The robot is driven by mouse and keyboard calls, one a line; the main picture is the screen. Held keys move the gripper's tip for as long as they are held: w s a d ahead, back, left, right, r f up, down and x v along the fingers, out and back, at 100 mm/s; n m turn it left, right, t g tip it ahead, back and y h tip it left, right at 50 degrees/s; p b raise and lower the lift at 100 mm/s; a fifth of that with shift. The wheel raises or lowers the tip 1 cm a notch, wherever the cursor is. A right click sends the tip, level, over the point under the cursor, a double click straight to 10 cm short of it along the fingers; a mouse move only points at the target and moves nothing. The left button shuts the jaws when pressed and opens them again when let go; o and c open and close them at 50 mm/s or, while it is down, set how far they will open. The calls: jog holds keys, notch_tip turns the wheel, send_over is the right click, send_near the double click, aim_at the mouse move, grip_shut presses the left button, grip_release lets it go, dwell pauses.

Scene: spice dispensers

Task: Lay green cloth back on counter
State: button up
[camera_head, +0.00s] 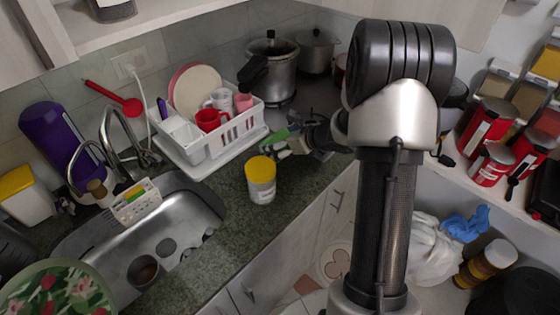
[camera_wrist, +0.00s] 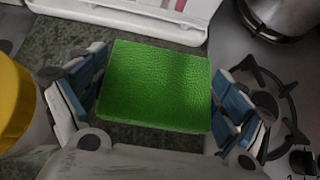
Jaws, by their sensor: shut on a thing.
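The green cloth (camera_wrist: 155,85) looks like a flat, textured rectangular block. In the wrist view it sits between the two blue-padded fingers of my gripper (camera_wrist: 157,98), which are shut on its left and right sides. In the head view a small part of the green cloth (camera_head: 274,139) shows at the tip of my gripper (camera_head: 281,148), over the green stone counter (camera_head: 228,181) near the dish rack. I cannot tell whether the cloth's underside touches the counter.
A yellow-lidded container (camera_head: 261,180) stands close to my gripper. The white dish rack (camera_head: 205,140) with plates and mugs is behind it. The hob with a pressure cooker (camera_head: 273,70) lies beyond, and the sink (camera_head: 150,235) is at left. Some counter is clear left of the container.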

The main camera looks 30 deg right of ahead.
jog(key=shift+f+b, duration=0.8)
jog(key=shift+f, duration=2.2)
jog(key=shift+f, duration=0.15)
jog(key=o, duration=0.6)
jog(key=shift+b, duration=0.3)
jog(key=shift+c, duration=0.2)
jog(key=shift+o, duration=0.8)
